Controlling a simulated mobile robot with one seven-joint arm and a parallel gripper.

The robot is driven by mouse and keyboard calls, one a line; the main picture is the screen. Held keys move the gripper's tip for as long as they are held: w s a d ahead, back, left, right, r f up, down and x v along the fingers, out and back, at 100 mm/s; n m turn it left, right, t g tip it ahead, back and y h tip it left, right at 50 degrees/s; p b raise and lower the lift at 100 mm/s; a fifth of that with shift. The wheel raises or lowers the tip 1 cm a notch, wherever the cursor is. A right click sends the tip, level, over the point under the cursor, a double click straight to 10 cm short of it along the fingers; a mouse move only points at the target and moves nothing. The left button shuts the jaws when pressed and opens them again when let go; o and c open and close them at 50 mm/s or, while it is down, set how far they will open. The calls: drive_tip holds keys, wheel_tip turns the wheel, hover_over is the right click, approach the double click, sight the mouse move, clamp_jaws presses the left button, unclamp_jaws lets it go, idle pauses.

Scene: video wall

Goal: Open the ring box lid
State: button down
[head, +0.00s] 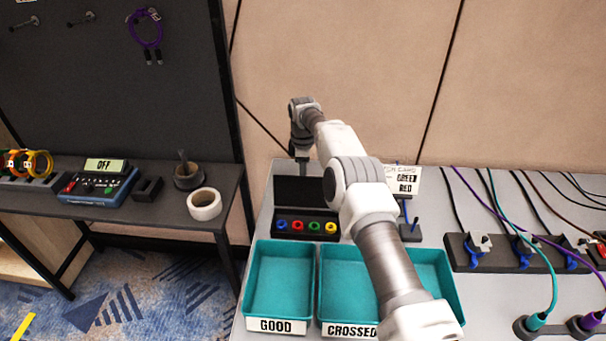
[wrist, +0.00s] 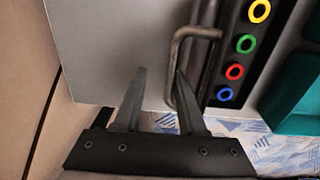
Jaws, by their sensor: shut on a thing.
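The black ring box (head: 290,226) sits on the grey table, with a row of blue, red, green and yellow rings inside. Its dark lid (head: 297,192) stands raised behind the rings, so the box is open. In the wrist view the box (wrist: 222,72) is at the right, with a bent metal handle (wrist: 176,58) at its near side. My gripper (head: 302,172) is at the top edge of the lid. In the wrist view my gripper (wrist: 161,72) has its fingers at the handle, the right one overlapping it. The exact contact is hard to see.
Teal trays (head: 279,282) labelled GOOD and CROSSED stand in front of the box. A small sign (head: 405,184) and a row of clamps with cables (head: 520,252) are to the right. A separate dark bench (head: 100,215) with tape and a meter stands at the left.

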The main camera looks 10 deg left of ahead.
drive_tip(key=shift+w+d+r+t, duration=0.35)
drive_tip(key=shift+w+r, duration=0.2)
drive_tip(key=shift+w, duration=0.3)
drive_tip(key=c, duration=0.9)
unclamp_jaws()
drive_tip(key=shift+w+f, duration=0.15)
drive_tip(key=shift+w, duration=0.05)
drive_tip(key=r+p, duration=0.1)
drive_tip(key=r, duration=0.4)
drive_tip(key=s+r+p, duration=0.1)
drive_tip(key=r, duration=0.5)
drive_tip(key=s+r+p, duration=0.1)
drive_tip(key=r, duration=0.5)
drive_tip(key=shift+a, duration=0.25)
drive_tip(key=shift+f, duration=0.1)
